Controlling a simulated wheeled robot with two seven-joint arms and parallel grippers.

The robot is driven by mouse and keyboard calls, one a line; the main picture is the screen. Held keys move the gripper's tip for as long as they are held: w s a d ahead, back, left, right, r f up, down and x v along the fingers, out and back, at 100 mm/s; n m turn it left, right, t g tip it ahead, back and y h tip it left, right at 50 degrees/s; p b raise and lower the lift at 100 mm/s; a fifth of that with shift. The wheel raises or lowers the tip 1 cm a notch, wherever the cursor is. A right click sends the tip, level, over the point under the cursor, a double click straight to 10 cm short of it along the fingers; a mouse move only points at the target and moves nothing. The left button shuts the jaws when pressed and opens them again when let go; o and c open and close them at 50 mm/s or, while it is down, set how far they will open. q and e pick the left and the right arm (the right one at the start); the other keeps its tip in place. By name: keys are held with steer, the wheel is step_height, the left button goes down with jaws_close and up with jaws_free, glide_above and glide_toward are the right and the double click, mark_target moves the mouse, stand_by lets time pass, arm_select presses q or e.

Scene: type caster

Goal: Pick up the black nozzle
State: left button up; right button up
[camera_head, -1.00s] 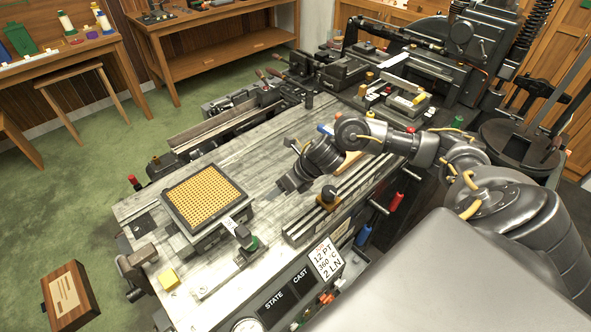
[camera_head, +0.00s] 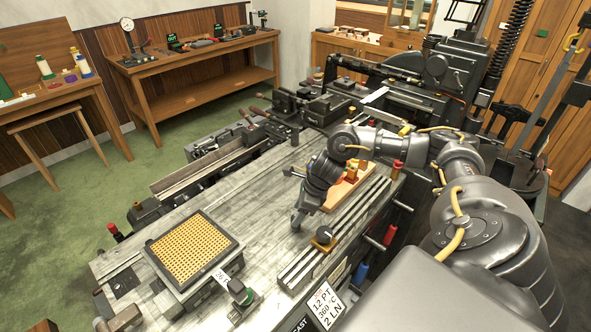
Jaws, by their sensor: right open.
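My right gripper (camera_head: 298,219) hangs over the middle of the machine's grey bed, pointing down and left. Its jaws are open and I see nothing between them. I cannot clearly pick out the black nozzle. A small dark piece (camera_head: 290,172) lies on the bed just behind the gripper, but I cannot tell whether it is the nozzle. A wooden tray (camera_head: 334,205) with small brass and red parts sits behind and right of the gripper, partly hidden by my right arm. My left gripper is not in view.
A black-framed plate of yellow cells (camera_head: 193,248) stands at the bed's front left. A black knob on a yellow base (camera_head: 323,237) sits on the rails (camera_head: 340,235) right of the gripper. Another black knob (camera_head: 238,287) is in front. The bed's left middle is clear.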

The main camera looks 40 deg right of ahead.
steer(key=shift+a+f, duration=0.1)
steer(key=shift+f, duration=0.05)
steer(key=p+x, duration=0.3)
steer(key=x, duration=0.1)
steer(key=shift+f, duration=0.55)
steer(key=c, duration=1.1)
